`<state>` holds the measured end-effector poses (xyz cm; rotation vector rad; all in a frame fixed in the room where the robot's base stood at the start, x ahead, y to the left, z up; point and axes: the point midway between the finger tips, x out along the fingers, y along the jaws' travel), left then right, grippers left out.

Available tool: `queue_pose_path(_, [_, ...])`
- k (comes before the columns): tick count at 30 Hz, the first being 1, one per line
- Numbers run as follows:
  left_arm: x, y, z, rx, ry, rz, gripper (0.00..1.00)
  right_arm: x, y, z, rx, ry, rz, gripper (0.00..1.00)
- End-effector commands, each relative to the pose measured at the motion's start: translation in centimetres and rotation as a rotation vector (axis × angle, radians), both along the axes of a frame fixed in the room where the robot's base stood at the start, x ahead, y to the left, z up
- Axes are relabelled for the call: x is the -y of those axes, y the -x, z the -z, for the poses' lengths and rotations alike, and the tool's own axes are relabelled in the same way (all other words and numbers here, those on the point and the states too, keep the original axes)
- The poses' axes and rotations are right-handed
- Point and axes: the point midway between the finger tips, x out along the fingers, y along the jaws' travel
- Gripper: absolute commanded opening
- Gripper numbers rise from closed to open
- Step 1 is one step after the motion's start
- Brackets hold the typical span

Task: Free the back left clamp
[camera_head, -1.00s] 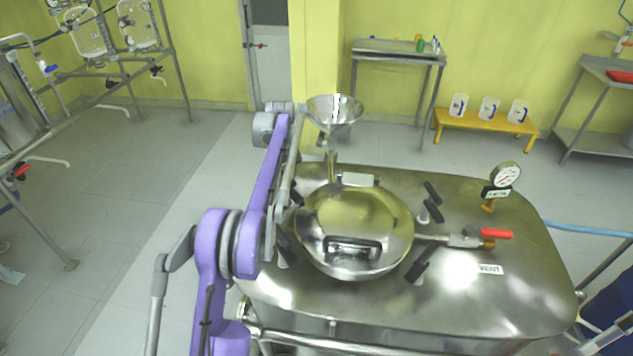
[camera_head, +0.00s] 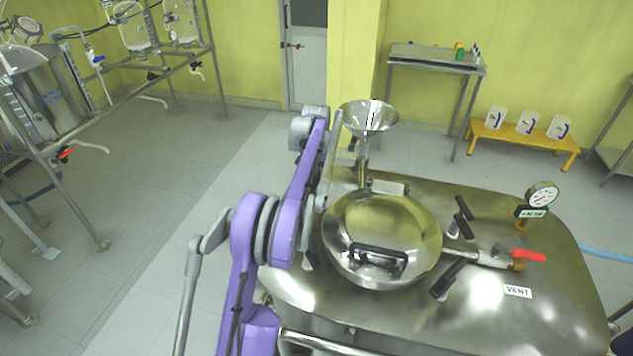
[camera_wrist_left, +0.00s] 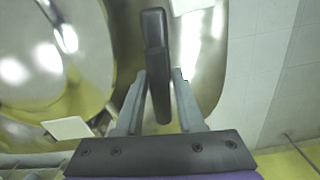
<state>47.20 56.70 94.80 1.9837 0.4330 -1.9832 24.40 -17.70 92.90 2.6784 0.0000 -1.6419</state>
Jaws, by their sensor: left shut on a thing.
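The back left clamp's black handle (camera_wrist_left: 155,55) stands between the two grey fingers of my left gripper (camera_wrist_left: 160,95) in the left wrist view. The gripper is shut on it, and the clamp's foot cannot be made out. In the head view my purple left arm covers this clamp and the fingers. The round steel lid (camera_head: 385,218) with its black handle lies on the vessel top (camera_head: 545,315), right of my arm. My right gripper is not in view.
A steel funnel (camera_head: 369,117) rises behind the lid, close to my left arm. Two black clamps, a back right one (camera_head: 462,218) and a front right one (camera_head: 448,278), a red-handled vent valve (camera_head: 527,255) and a gauge (camera_head: 541,195) stand to the right.

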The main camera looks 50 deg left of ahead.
Motion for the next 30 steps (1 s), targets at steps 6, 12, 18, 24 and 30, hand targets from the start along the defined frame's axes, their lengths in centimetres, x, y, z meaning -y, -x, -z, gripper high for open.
queue_pose_path(6, [0.01, 0.00, -0.02, -0.001, 0.000, 0.173, 0.00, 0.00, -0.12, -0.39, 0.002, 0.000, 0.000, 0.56])
queue_pose_path(12, [0.02, 0.01, 0.00, -0.001, 0.000, 0.290, 0.00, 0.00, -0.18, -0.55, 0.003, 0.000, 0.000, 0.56])
queue_pose_path(18, [0.01, 0.00, 0.02, -0.001, 0.000, 0.360, 0.00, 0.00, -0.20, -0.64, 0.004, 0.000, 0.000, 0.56])
queue_pose_path(24, [0.01, 0.00, 0.04, -0.001, 0.000, 0.388, 0.00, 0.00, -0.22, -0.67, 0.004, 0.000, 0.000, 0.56])
queue_pose_path(30, [0.00, -0.01, 0.04, -0.001, 0.000, 0.392, 0.00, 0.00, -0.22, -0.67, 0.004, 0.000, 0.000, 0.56])
